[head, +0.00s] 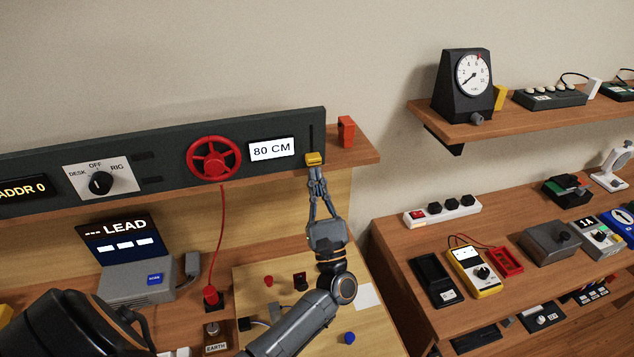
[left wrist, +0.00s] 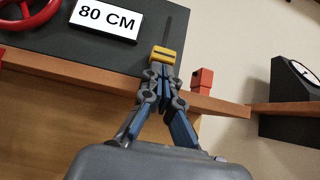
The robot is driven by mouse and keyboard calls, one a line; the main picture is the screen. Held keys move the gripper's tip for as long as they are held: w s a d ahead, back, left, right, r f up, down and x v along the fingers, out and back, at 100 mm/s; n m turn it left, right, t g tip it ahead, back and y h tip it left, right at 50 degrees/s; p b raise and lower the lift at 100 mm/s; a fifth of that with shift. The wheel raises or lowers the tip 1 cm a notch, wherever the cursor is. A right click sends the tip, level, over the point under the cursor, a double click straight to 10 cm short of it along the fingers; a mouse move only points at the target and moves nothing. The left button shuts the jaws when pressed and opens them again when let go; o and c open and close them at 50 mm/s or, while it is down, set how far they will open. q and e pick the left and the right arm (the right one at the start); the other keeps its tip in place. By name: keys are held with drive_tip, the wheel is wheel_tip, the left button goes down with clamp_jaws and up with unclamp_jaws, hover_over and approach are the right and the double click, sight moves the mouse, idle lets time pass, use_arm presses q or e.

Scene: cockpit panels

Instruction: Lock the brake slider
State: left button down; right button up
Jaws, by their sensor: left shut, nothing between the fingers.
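The brake slider is a yellow knob (head: 314,159) at the lower end of a dark vertical slot, at the right end of the dark panel (head: 200,146). It also shows in the left wrist view (left wrist: 164,54). My left gripper (head: 316,172) is shut, with its fingertips just below the yellow knob and seemingly against its underside. The fingers are together with nothing between them, as the left wrist view also shows at the fingertips (left wrist: 161,70). Whether they touch the knob or stand just in front of it is hard to tell. My right gripper is not in view.
Left of the slider are an "80 CM" display (head: 272,149) and a red handwheel (head: 214,160). A red block (head: 346,131) stands on the shelf just right of the panel. A wooden workbench (head: 385,330) with small parts lies below. A red cord hangs from the handwheel area.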

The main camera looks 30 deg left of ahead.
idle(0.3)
use_arm(q)
wheel_tip(320, 180, up, 7)
drive_tip(key=shift+f, duration=0.1)
idle(0.4)
drive_tip(key=f+b, duration=0.6)
drive_tip(key=shift+s+d, duration=0.15)
drive_tip(key=shift+d, duration=0.05)
drive_tip(key=b+v, duration=0.4)
drive_tip(key=v, duration=0.4)
drive_tip(key=shift+s+d+b, duration=0.3)
drive_tip(key=shift+d, duration=0.05)
